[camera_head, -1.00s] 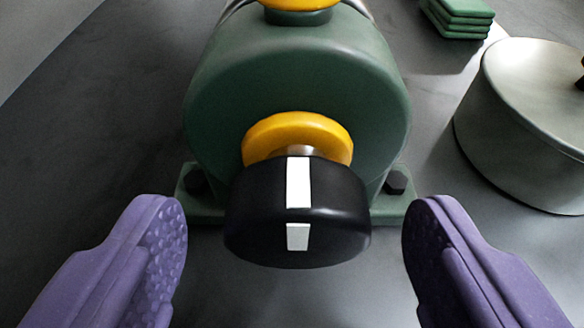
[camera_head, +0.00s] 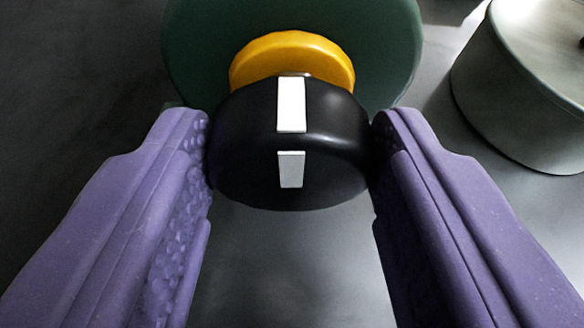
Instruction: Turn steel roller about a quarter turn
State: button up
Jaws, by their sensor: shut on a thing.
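A black round knob (camera_head: 245,150) with a white stripe on its rim and front faces me in the middle of the view. The stripe runs nearly upright, down the middle of the knob. Behind it is a yellow collar (camera_head: 292,52) on a dark green round housing (camera_head: 195,50). My gripper (camera_head: 291,150) has its two purple fingers shut on the knob, one at its left side and one at its right. No bare steel-coloured roller shows; the shaft behind the knob is mostly hidden.
A grey-green lidded pot (camera_head: 515,95) stands at the upper right, close to the right finger but apart from it. The dark grey tabletop (camera_head: 80,90) is clear at the left and below the knob.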

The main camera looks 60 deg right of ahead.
jog(key=n, duration=0.1)
jog(key=n+g+h+p, duration=0.1)
jog(key=n+h, duration=0.1)
jog(key=shift+w+a+n+g+p, duration=0.15)
jog(key=shift+w+n+g+p, duration=0.1)
jog(key=shift+n+g+p, duration=0.15)
jog(key=n+h, duration=0.1)
jog(key=n, duration=0.1)
jog(key=n+g+h, duration=0.1)
jog(key=n, duration=0.1)
jog(key=shift+w+a+f+g, duration=0.1)
jog(key=shift+f+g, duration=0.2)
dwell(0.5)
jog(key=o, duration=1)
jog(key=shift+o, duration=0.2)
